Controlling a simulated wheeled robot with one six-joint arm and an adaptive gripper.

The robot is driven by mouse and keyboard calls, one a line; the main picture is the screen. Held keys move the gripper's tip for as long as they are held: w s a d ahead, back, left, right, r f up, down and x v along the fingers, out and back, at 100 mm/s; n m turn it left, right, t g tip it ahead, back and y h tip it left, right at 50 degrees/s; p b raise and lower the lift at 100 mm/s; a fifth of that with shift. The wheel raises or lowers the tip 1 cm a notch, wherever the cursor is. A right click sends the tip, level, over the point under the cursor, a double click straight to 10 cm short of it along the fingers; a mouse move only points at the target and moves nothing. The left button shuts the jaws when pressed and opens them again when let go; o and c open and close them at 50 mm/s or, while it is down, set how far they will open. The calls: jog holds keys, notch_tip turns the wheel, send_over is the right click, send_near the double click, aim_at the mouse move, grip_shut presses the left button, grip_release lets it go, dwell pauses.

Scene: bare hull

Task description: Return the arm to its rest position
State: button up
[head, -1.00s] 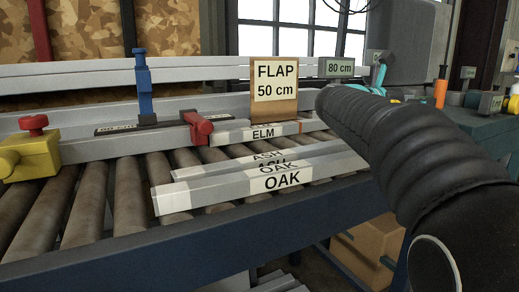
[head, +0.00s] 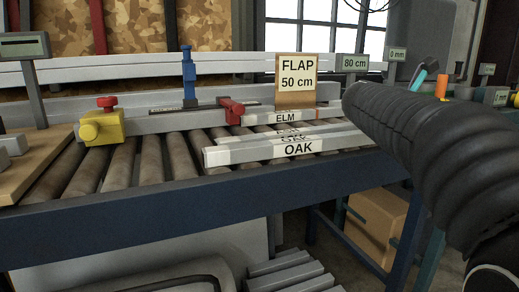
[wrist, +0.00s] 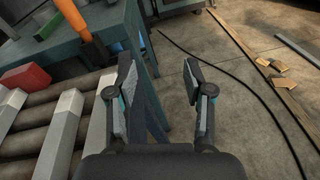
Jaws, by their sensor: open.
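My gripper (wrist: 160,90) shows in the wrist view with its two fingers apart and nothing between them. It hangs beside the end of the roller table, over the concrete floor. In the head view my black arm reaches in from the right; the gripper itself is hidden there.
The roller table (head: 180,215) carries bars labelled OAK (head: 290,150) and ELM (head: 282,118), a yellow block (head: 102,127), a red clamp (head: 231,110) and a FLAP 50 cm sign (head: 297,80). A cardboard box (head: 375,222) stands below. A cable (wrist: 250,90) and planks (wrist: 262,62) lie on the floor.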

jog(key=s+a+f+m+t+y+p, duration=0.1)
jog(key=s+a+f+m+y+p, duration=0.5)
jog(key=s+a+f+m+y, duration=0.9)
jog(key=s+a+f+m, duration=0.3)
jog(key=s+a+f, duration=0.5)
jog(key=s, duration=0.1)
jog(key=shift+f+m, duration=0.3)
jog(key=shift+f, duration=0.05)
jog(key=shift+s, duration=0.1)
